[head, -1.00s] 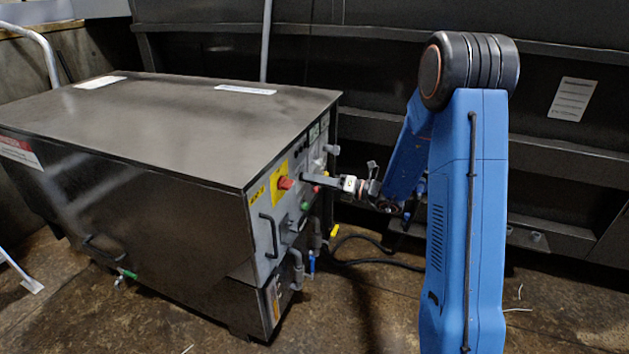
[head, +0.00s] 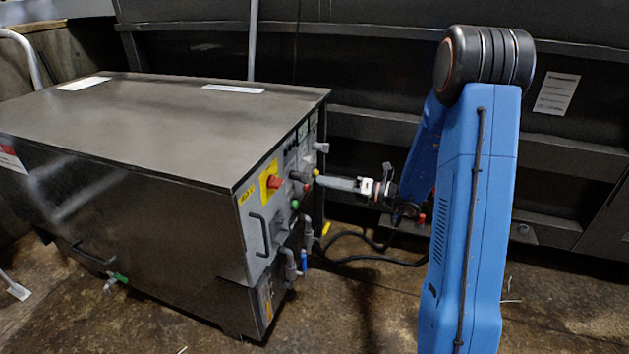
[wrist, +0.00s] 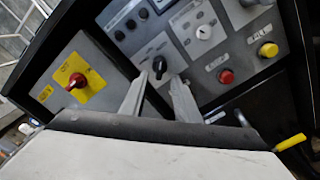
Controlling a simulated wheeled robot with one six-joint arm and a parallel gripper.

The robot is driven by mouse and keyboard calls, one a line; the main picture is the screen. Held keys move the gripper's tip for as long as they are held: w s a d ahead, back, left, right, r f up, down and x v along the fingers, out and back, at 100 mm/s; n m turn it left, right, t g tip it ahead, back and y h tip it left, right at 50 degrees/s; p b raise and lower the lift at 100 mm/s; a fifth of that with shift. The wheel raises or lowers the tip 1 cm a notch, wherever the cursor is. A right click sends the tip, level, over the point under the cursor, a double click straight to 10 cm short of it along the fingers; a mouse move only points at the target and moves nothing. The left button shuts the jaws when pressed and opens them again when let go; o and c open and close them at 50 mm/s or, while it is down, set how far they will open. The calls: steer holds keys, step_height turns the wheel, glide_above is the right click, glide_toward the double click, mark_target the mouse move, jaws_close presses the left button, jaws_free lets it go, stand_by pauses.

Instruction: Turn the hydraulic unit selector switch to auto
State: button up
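A black selector knob (wrist: 158,65) sits on a light plate of the hydraulic unit's control panel, in the middle of the wrist view. My gripper (wrist: 160,82) is open, its two grey fingers pointing at the panel. In the wrist view the knob shows just beyond the gap between the fingertips, with nothing held. In the head view my gripper (head: 320,181) is in front of the panel face of the hydraulic unit (head: 180,120), with its tips apparently clear of the panel. I cannot read the knob's position labels.
A red rotary switch on a yellow plate (wrist: 75,80) is left of the knob. A key switch (wrist: 204,32), a red button (wrist: 226,76) and a yellow button (wrist: 268,50) are to the right. A handle (head: 260,235) and pipes stick out lower on the unit.

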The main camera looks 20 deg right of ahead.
steer(key=v, duration=0.9)
steer(key=shift+s+d, duration=0.15)
steer(key=s+a+r+n+g+h, duration=0.2)
steer(key=s+a+n+g, duration=0.3)
steer(key=s+a+n, duration=0.3)
steer(key=s+a+r+n+g+h, duration=0.25)
steer(key=s+a+n+g, duration=0.35)
steer(key=s+n, duration=0.4)
steer(key=s+d+r+n+t+h, duration=0.2)
steer(key=s+d+n+h, duration=0.1)
steer(key=s+n+h, duration=0.2)
steer(key=s+d+r+n+t+h, duration=0.2)
steer(key=s+d+n+t+h, duration=0.1)
steer(key=s+n, duration=0.7)
steer(key=shift+s+d+r+n+h, duration=0.15)
steer(key=shift+s+d+n+h, duration=0.15)
steer(key=shift+d+n+h, duration=0.6)
